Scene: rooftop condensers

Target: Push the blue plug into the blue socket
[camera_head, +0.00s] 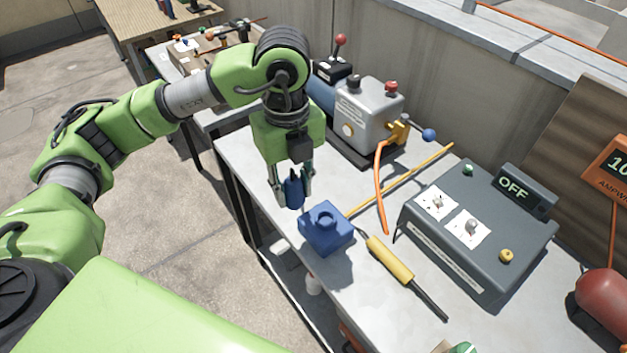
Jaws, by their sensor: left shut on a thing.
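The blue plug (293,192) is a dark blue piece between the fingers of my left gripper (291,188). The gripper is shut on it and points down near the table's left edge. The blue socket (327,230) is a square blue block with a raised round opening on top, on the grey table. The plug is apart from the socket, up and to the left of it in the picture. How far the plug is above the table is hard to tell. My right gripper is not in view.
A yellow-handled tool (391,260) lies right of the socket. A grey control box (475,240) with an OFF display (513,188) stands further right. A grey pump-like machine (368,112) with an orange hose (379,190) is behind. A thin yellow rod (405,178) lies behind the socket.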

